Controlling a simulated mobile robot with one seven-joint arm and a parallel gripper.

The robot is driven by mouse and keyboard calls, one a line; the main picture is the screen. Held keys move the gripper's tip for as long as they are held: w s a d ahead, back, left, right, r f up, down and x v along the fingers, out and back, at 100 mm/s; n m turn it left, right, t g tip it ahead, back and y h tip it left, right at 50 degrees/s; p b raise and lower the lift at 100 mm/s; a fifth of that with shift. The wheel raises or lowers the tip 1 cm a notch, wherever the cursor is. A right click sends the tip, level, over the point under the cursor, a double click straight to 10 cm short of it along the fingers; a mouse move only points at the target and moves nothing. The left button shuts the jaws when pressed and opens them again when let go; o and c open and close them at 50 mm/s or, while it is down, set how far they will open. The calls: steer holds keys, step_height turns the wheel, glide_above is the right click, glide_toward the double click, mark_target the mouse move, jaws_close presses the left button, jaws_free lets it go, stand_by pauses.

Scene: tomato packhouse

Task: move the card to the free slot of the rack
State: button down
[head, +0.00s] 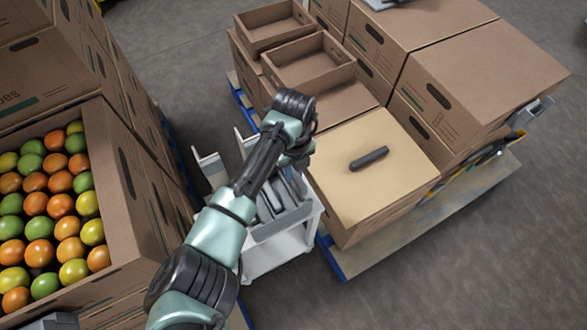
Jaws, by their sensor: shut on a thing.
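My arm reaches from the bottom of the head view up to its wrist and bends down over the rack. My gripper (296,166) points down there, with its fingertips mostly hidden behind my own arm. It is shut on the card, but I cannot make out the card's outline. The rack (285,223) is a light grey tray on a white cart, with several thin grey upright plates in it. My arm covers its left part, so I cannot tell which slot is free.
A closed carton (365,205) with a dark bar (369,158) on top stands right of the rack. Open empty cartons (309,66) are behind. A carton of tomatoes (115,205) stands at left. White panels (210,170) rise at the cart's left. Bare floor lies at lower right.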

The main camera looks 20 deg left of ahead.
steer(key=shift+f, duration=0.1)
steer(key=shift+f+b, duration=0.65)
steer(key=shift+f, duration=0.25)
steer(key=shift+f+b, duration=0.45)
steer(key=shift+f, duration=0.25)
steer(key=c, duration=0.7)
jaws_free()
